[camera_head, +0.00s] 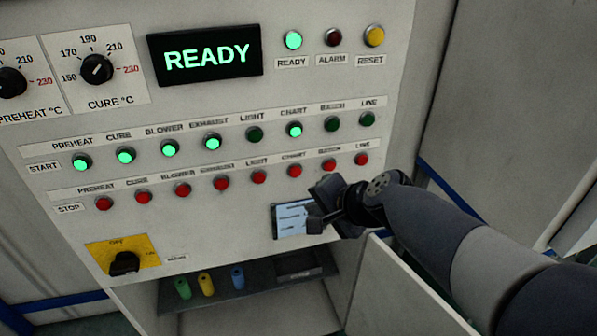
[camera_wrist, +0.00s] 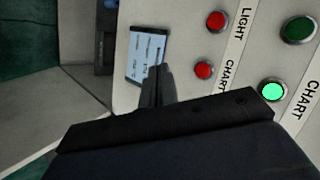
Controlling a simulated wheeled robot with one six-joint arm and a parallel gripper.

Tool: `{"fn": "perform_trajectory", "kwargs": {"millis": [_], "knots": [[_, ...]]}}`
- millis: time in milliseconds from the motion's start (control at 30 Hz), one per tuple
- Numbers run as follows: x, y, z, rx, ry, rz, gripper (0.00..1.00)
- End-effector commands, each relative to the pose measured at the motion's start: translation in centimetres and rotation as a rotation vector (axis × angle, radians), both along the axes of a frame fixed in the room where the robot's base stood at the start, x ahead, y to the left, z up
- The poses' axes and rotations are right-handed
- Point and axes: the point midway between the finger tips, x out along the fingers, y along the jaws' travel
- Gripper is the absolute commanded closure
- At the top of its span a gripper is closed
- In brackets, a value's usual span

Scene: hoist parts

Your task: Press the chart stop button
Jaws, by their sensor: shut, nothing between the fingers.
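The chart stop button (camera_head: 295,170) is a red round button in the STOP row, under the CHART label. It also shows in the wrist view (camera_wrist: 204,71), right of my fingertips. The chart start button (camera_head: 295,130) above it is lit green, also in the wrist view (camera_wrist: 272,90). My gripper (camera_head: 316,222) is shut and empty, below and slightly right of the chart stop button in the head view. Its fingertips (camera_wrist: 159,72) overlap the edge of a pale blue label plate (camera_wrist: 146,57) in the wrist view. I cannot tell whether they touch the panel.
Red stop buttons for light (camera_head: 259,177) and batch (camera_head: 329,165) flank the chart one. The display (camera_head: 206,55) reads READY. An open shelf (camera_head: 255,275) with coloured cylinders lies below the panel.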

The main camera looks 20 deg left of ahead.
Motion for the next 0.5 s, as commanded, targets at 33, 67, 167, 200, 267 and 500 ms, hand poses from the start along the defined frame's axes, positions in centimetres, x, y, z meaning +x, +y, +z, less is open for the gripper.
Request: {"fn": "perform_trajectory", "kwargs": {"millis": [33, 67, 167, 200, 267, 500], "knots": [[0.2, 0.1, 0.1, 0.000, 0.000, 0.000, 1.00], [0.4, 0.2, 0.1, 0.000, 0.000, 0.000, 1.00], [1.1, 0.7, 0.1, -0.001, 0.001, 0.001, 1.00], [1.6, 1.0, 0.1, -0.001, 0.001, 0.001, 1.00], [2.2, 1.4, 0.1, -0.001, 0.002, 0.001, 1.00], [5.2, 3.2, 0.1, -0.002, 0.002, 0.002, 1.00]]}}
